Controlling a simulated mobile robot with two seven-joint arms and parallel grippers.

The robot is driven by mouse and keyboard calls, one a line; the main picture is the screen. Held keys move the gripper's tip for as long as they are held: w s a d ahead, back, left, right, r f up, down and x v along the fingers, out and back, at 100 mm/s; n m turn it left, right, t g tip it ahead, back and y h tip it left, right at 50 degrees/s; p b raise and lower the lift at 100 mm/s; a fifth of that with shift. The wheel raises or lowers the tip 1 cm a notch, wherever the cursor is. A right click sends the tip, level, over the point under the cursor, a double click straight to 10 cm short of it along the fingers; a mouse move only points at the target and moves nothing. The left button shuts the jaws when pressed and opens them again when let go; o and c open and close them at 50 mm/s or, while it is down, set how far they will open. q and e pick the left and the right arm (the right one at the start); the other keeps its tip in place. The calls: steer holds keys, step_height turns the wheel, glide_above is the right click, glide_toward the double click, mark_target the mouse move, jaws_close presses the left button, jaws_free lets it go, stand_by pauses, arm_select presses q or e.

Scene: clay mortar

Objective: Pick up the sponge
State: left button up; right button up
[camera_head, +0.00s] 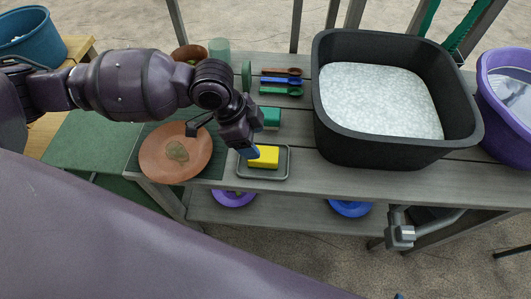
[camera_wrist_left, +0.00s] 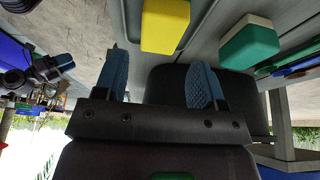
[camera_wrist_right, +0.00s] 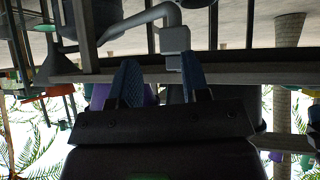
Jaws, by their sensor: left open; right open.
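A yellow sponge (camera_head: 263,157) lies in a shallow grey tray (camera_head: 284,170) at the front edge of the grey table. My left gripper (camera_head: 246,151) is beside the sponge's left end, with a blue finger close to it. In the left wrist view the sponge (camera_wrist_left: 165,25) shows ahead of the open blue fingers (camera_wrist_left: 158,62), with nothing held. Whether a finger touches it I cannot tell. My right gripper (camera_wrist_right: 158,64) is open and empty, facing a table edge and a grey pipe. It does not show clearly in the head view.
A green and white block (camera_head: 271,118) lies just behind the tray. A big black basin (camera_head: 335,140) stands to the right, a brown plate (camera_head: 160,150) to the left. Several coloured spoons (camera_head: 281,81) lie behind. A purple bucket (camera_head: 490,90) is far right.

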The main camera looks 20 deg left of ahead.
mark_target(263, 153)
arm_select(q)
steer(key=shift+d+f, duration=0.2)
steer(key=shift+f, duration=0.45)
steer(key=shift+w+d+f, duration=0.1)
steer(key=shift+d+f, duration=0.05)
steer(key=shift+f, duration=0.3)
steer(key=b+x, duration=0.2)
steer(key=x, duration=0.2)
steer(key=shift+f, duration=0.2)
steer(key=shift+d+f, duration=0.1)
steer(key=shift+f, duration=0.1)
steer(key=shift+r, duration=0.15)
steer(key=shift+c, duration=0.5)
steer(key=c, duration=0.6)
steer(key=shift+w+r, duration=0.1)
steer(key=shift+r, duration=0.05)
step_height(263, 153, up, 9)
steer(key=p, duration=0.2)
steer(key=shift+f+p, duration=0.25)
steer(key=shift+p, duration=0.05)
step_height(263, 153, up, 11)
steer(key=p, duration=0.2)
steer(key=shift+r+p, duration=0.1)
steer(key=shift+p, duration=0.3)
arm_select(e)
steer(key=r, duration=0.2)
steer(key=w+r, duration=0.1)
steer(key=shift+a+r+t, duration=0.25)
steer(key=shift+t, duration=0.05)
